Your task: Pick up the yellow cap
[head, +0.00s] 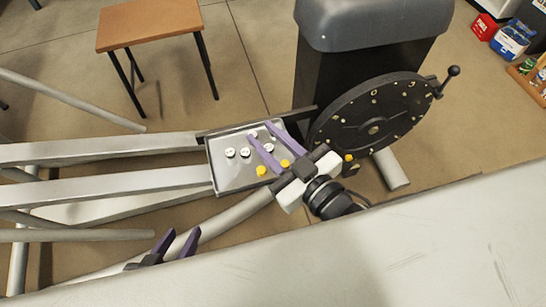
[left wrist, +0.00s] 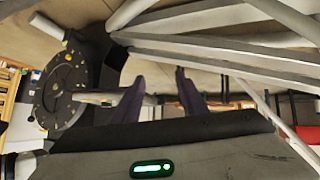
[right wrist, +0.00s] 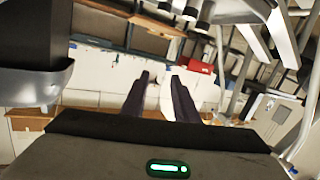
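Two yellow caps lie in the grey tray (head: 222,180) in the head view: one nearer the front edge (head: 261,171) and another yellow cap (head: 285,163) beside my right gripper. A third small yellow piece (head: 348,158) shows below the dark wheel, outside the tray. My right gripper (head: 260,130) is open, its purple fingers spread over the tray; I see nothing held. It also shows open in the right wrist view (right wrist: 160,78). My left gripper (head: 183,233) is open and empty at the lower left, away from the tray. It shows open in the left wrist view (left wrist: 160,75).
Several white caps (head: 245,152) lie in the tray. A dark round wheel (head: 345,125) with a crank handle stands right of it, before a dark bin (head: 370,60). Pale metal bars (head: 100,150) run left of the tray. A wooden stool (head: 150,22) stands behind.

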